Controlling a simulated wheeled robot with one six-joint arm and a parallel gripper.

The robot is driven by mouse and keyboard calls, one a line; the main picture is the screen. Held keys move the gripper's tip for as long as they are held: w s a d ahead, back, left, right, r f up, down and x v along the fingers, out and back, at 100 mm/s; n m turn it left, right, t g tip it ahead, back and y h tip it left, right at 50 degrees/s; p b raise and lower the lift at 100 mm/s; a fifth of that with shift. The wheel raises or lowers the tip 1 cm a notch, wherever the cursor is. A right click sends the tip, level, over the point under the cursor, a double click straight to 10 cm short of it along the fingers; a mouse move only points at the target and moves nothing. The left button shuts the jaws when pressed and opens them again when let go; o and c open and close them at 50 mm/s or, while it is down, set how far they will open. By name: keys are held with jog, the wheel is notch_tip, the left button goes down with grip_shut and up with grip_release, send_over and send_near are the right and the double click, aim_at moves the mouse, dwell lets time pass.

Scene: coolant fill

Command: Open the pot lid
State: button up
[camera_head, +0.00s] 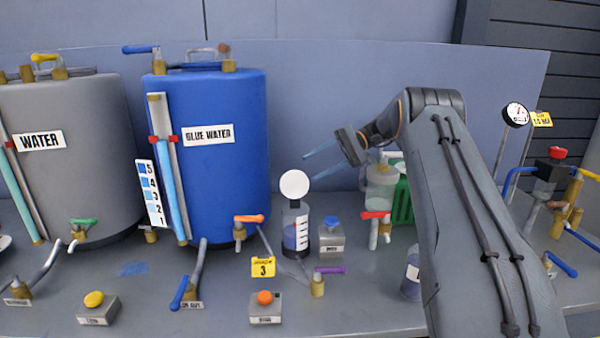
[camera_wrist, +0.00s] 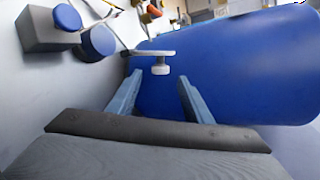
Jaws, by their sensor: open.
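The pot (camera_head: 295,238) is a small clear vessel with blue liquid and a white scale, in front of the blue tank. Its round white lid (camera_head: 294,184) stands upright above it, face toward the head camera. In the wrist view the lid (camera_wrist: 150,52) shows nearly edge-on, with a short white knob (camera_wrist: 160,69); the pot's blue top (camera_wrist: 97,42) is at upper left. My gripper (camera_head: 316,163) is open and empty, above and right of the lid. In the wrist view my gripper's tips (camera_wrist: 160,78) frame the knob from nearer the camera; I see no contact.
The blue tank (camera_head: 212,160) stands left of the pot, the grey tank (camera_head: 75,170) farther left. A grey box with a blue button (camera_head: 332,240) sits right of the pot. A purple-handled valve (camera_head: 318,284) and yellow tag (camera_head: 263,267) are in front. A clear jar (camera_head: 381,190) stands behind right.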

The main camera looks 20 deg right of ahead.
aim_at(300, 173)
jog(key=p+x, duration=0.2)
jog(key=x, duration=0.4)
grip_shut()
